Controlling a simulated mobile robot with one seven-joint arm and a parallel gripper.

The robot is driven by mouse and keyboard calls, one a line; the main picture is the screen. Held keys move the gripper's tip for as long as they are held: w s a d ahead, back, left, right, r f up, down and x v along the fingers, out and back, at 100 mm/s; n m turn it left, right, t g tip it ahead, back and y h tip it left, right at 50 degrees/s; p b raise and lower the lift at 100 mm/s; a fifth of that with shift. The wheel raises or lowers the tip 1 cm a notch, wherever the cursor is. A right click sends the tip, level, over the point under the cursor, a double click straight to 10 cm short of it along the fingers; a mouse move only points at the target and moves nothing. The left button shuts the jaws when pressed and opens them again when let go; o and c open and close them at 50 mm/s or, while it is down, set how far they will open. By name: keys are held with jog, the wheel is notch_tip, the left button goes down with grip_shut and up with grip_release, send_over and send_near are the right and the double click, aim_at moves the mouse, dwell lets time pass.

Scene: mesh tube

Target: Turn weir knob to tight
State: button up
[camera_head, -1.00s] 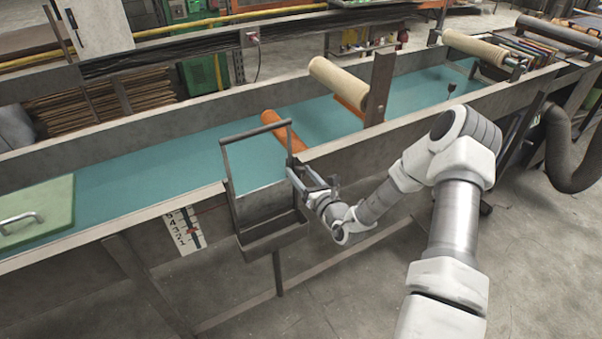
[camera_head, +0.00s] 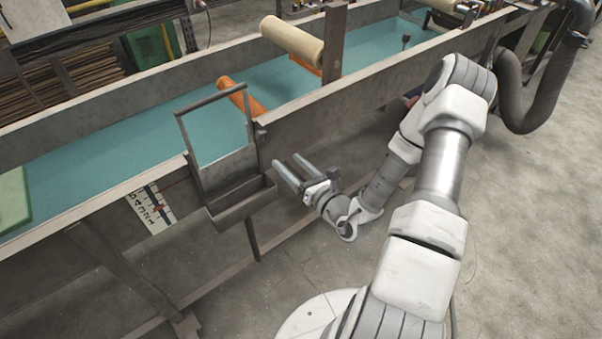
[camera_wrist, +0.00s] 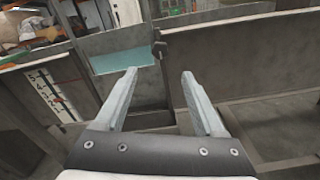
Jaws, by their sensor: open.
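The weir is a grey metal frame (camera_head: 182,128) with a top bar, set in the near wall of the trough, with a grey box (camera_head: 242,204) below it. A small dark knob (camera_head: 260,134) sits on the frame's right post. In the wrist view the knob (camera_wrist: 159,48) shows beyond the fingertips, roughly centred between them. My gripper (camera_head: 286,159) is open and empty, to the lower right of the knob and apart from it. Its two fingers also show in the wrist view (camera_wrist: 160,72). I cannot read the knob's setting.
The trough has a teal bed (camera_head: 110,150). An orange roller (camera_head: 243,97) lies behind the weir, and a cream roller (camera_head: 292,40) is farther right. A numbered scale (camera_head: 151,209) is left of the weir. Bare floor (camera_head: 520,230) is open at the right.

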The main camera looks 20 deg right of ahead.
jog(key=shift+v, duration=2.15)
